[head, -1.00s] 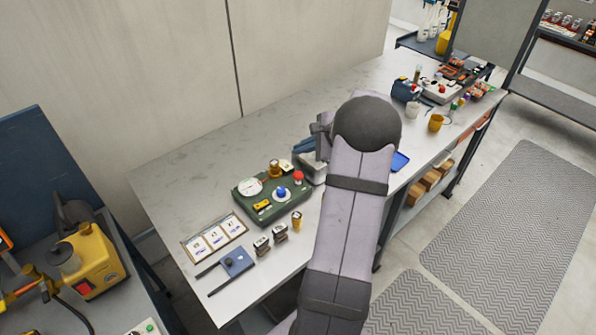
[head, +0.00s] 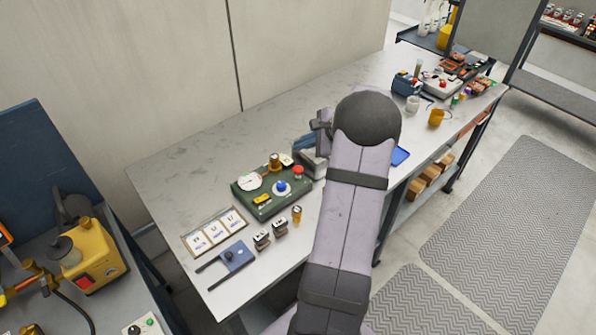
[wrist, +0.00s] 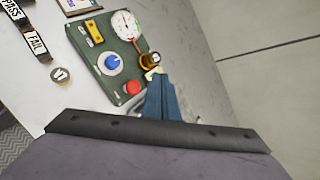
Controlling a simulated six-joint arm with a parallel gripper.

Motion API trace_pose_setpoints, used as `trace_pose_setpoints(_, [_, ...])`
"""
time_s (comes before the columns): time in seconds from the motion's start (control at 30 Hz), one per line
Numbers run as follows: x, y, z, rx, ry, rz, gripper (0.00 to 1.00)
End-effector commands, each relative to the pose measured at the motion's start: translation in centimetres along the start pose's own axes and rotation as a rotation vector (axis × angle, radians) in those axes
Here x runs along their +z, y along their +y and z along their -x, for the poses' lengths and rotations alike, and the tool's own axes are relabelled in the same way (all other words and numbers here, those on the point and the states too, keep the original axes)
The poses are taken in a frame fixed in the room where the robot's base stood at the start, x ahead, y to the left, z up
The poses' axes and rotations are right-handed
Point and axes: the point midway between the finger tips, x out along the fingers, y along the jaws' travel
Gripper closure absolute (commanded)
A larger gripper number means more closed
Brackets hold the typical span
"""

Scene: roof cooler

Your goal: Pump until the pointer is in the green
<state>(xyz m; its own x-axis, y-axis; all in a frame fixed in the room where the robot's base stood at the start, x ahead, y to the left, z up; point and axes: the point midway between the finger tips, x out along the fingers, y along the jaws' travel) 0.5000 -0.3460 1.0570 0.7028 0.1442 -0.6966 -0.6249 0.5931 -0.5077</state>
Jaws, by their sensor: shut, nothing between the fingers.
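A green panel (head: 262,206) lies on the bench left of my arm and also shows in the wrist view (wrist: 104,77). It carries a round white gauge (wrist: 124,25), a blue knob (wrist: 111,62), a red button (wrist: 132,87) and a yellow switch (wrist: 94,31). A brass, plunger-like part (wrist: 150,60) stands beside the gauge. The gauge's pointer is too small to read with certainty. My gripper (wrist: 157,77) is shut and empty, its blue fingertips close to the brass part; contact cannot be told.
Cups (head: 436,117) and devices stand at the bench's far right. The bench behind the panel is clear. A wall runs along the back.

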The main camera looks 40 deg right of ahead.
Motion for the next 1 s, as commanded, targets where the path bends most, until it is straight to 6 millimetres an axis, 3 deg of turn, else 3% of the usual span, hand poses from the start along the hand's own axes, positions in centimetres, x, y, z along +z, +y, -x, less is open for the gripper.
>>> trace_pose_setpoints(0.4, [-2.7, 2.7, -3.7, 0.0, -0.001, -0.001, 1.0])
trace_pose_setpoints(1.0, [-3.2, 3.2, -4.4, 0.0, 0.0, -0.001, 1.0])
